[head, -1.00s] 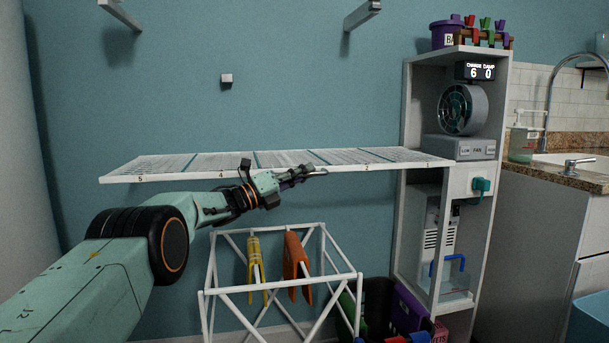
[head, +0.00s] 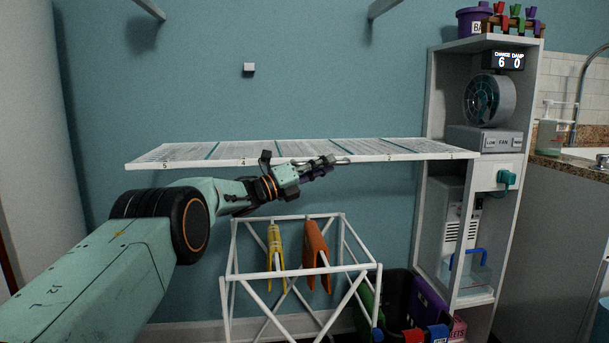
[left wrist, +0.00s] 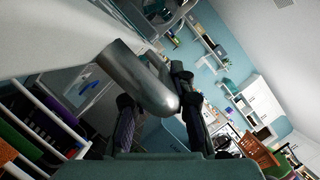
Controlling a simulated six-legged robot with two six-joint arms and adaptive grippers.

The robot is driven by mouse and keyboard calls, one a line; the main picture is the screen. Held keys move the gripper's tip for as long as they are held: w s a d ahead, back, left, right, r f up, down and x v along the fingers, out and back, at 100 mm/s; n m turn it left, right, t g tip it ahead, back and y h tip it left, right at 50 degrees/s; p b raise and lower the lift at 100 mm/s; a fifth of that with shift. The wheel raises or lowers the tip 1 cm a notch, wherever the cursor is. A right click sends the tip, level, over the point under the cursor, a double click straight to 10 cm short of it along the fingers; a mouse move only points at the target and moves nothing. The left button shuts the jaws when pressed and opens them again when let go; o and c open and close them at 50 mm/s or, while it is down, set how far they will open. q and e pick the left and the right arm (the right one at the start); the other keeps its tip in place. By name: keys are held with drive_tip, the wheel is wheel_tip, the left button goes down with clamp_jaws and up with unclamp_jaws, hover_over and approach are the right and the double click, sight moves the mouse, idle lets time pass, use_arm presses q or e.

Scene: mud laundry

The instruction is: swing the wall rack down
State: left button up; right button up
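The wall rack (head: 200,162) is a long white slatted panel with numbered sections along its front edge. It stands out level from the blue wall in the head view. A small grey metal handle (head: 341,161) sticks out from the front edge near the middle. My left gripper (head: 327,166) is at this handle. In the left wrist view the rounded grey handle (left wrist: 150,88) lies between my two fingers (left wrist: 155,115), one on each side. Whether they press on it cannot be told. My right gripper is not in view.
A white frame stand (head: 300,270) with a yellow and an orange cloth is below the rack. A tall shelf unit (head: 432,120) with a fan (head: 489,99) stands at the rack's right end. Dark bins (head: 398,290) are on the floor between. The wall above the rack is mostly clear.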

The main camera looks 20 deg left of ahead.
use_arm(q)
drive_tip(key=v, duration=1.1)
drive_tip(key=shift+s+a, duration=0.15)
drive_tip(key=shift+s, duration=0.1)
drive_tip(key=shift+f, duration=0.15)
